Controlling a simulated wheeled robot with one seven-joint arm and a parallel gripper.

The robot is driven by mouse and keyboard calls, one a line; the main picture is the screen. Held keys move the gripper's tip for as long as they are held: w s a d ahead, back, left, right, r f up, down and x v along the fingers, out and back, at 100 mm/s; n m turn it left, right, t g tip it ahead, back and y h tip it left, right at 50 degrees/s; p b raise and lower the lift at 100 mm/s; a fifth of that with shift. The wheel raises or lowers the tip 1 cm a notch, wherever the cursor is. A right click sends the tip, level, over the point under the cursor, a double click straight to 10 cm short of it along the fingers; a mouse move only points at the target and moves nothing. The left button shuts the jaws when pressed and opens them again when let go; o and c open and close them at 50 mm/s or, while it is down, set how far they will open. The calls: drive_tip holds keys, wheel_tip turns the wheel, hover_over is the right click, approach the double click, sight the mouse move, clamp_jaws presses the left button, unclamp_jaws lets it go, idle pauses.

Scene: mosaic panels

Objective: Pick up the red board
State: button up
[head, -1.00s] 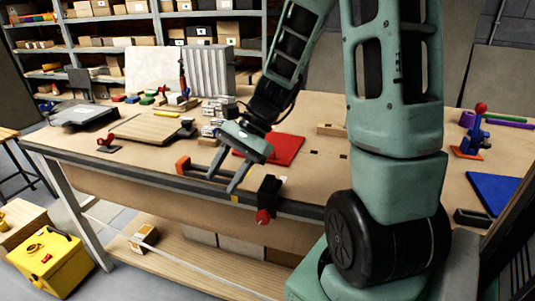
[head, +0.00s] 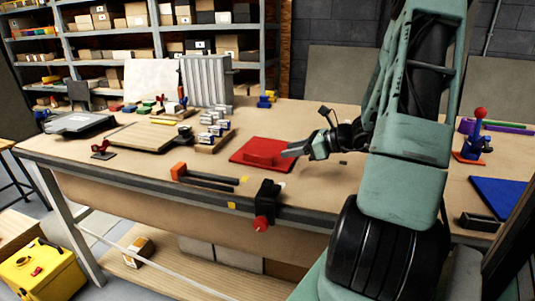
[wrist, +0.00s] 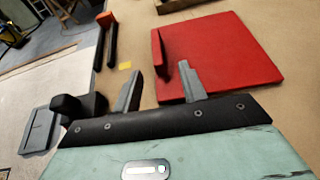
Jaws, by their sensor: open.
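The red board (head: 252,163) lies flat on the workbench, with a raised red handle block (head: 262,157) on its top. In the wrist view the red board (wrist: 228,60) fills the upper right, and its upright red part (wrist: 158,58) stands just ahead of the fingers. My gripper (head: 288,151) is at the right edge of the board in the head view. In the wrist view my gripper (wrist: 158,85) has its two grey fingers apart with nothing between them. Whether a finger touches the board I cannot tell.
An orange-ended clamp bar (head: 205,178) lies in front of the board. A black clamp with a red knob (head: 266,200) sits on the bench's front edge. Small blocks (head: 213,130) stand to the left. A blue board (head: 500,192) lies at the right.

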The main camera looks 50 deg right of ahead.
sight(259, 154)
drive_tip(key=x, duration=0.6)
drive_tip(key=shift+w+a+f, duration=0.15)
drive_tip(key=shift+w, duration=0.05)
drive_tip(key=shift+a+r+p+x, duration=0.15)
drive_tip(key=shift+p+x, duration=0.25)
drive_tip(key=shift+x, duration=0.9)
drive_tip(key=shift+a+r+p+x, duration=0.1)
drive_tip(key=shift+p+x, duration=0.25)
drive_tip(key=shift+x, duration=1)
clamp_jaws()
